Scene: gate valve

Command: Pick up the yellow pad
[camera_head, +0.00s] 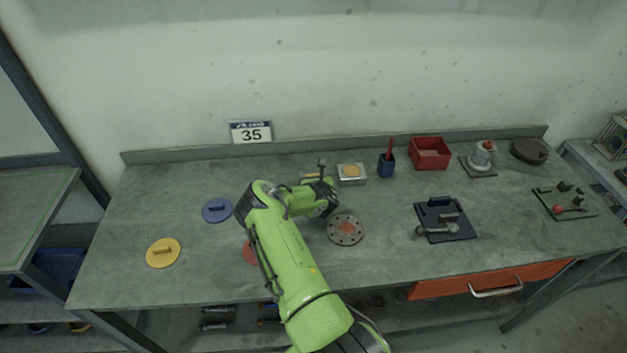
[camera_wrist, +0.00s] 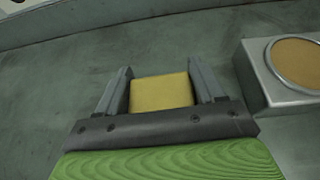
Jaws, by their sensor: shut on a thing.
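The yellow pad (camera_wrist: 161,92) is a small flat-faced block in the wrist view, between the two grey fingers of my gripper (camera_wrist: 159,70). The fingers lie along its left and right sides, and my gripper is shut on it. In the head view only a thin yellow strip of the pad (camera_head: 311,175) shows behind my arm's wrist, which hides most of my gripper. I cannot tell whether the pad touches the bench.
A metal block with a round tan top (camera_head: 351,173) stands close right of my gripper. A round flange (camera_head: 346,230) lies nearer. Blue (camera_head: 217,210) and yellow (camera_head: 163,252) handled discs lie left. A blue cup (camera_head: 387,165) and red bin (camera_head: 430,153) stand right. The bench's left back is clear.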

